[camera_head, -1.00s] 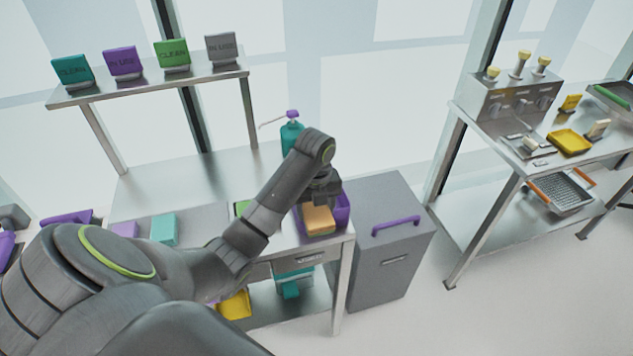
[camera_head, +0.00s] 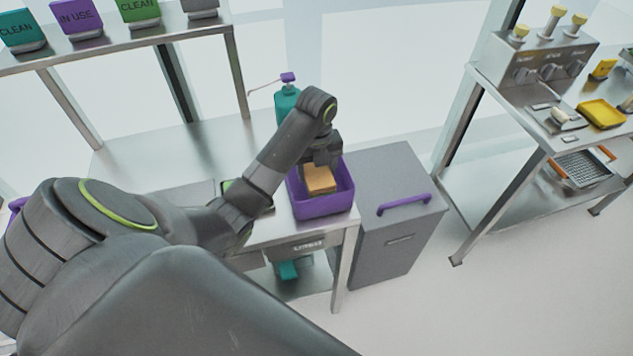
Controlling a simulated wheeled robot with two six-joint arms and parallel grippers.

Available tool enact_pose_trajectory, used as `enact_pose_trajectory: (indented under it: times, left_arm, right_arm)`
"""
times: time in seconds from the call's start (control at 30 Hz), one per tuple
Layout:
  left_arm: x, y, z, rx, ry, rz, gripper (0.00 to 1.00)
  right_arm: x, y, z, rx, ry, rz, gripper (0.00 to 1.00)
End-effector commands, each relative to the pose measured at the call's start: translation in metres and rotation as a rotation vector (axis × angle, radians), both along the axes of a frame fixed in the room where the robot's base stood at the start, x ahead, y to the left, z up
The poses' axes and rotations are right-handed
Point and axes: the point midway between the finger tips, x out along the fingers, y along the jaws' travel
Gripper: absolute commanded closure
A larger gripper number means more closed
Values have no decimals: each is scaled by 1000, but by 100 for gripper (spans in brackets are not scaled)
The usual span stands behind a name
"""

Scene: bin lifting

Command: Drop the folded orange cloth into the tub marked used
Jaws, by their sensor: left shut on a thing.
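The folded orange cloth (camera_head: 319,180) is a small pale orange block below my left gripper (camera_head: 321,164). That gripper points down and is shut on the cloth. The cloth shows inside the opening of a purple tub (camera_head: 322,206) at the right end of the steel table. I cannot tell whether it touches the tub's floor. The tub's front wall and right rim are clear to see; my gripper and arm hide part of its back and left. A label on the table edge below the tub is too blurred to read surely. My right gripper is out of view.
A teal pump bottle (camera_head: 287,103) stands behind my left arm. A grey cabinet (camera_head: 392,220) with a purple handle stands right of the table. A shelf (camera_head: 120,50) with coloured signs is at the back left. A second steel bench (camera_head: 560,140) stands at the right.

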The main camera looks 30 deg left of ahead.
Motion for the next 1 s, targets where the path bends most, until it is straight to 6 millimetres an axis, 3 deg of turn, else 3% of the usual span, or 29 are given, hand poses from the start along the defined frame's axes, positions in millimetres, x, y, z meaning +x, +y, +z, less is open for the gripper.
enact_pose_trajectory:
  times: [0.1, 0.2, 0.3, 0.47, 0.83, 0.87, 1.0]
  left_arm:
    - [0, 0, -8, 1, -1, 0, 60]
    - [0, 0, -13, 0, 0, 0, 60]
    - [0, 0, -23, 0, 0, 0, 60]
    - [0, 0, -40, 0, 1, 0, 60]
    - [0, 0, -46, 1, 1, 0, 60]
    - [0, 0, -46, 1, 1, 0, 36]
    - [0, 0, -45, 0, 0, 0, 18]
  right_arm:
    - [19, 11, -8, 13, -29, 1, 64]
    - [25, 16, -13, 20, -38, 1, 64]
    - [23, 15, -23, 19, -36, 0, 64]
    - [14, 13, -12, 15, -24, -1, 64]
    - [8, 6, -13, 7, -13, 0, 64]
    - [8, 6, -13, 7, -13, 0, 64]
    - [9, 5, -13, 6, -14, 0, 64]
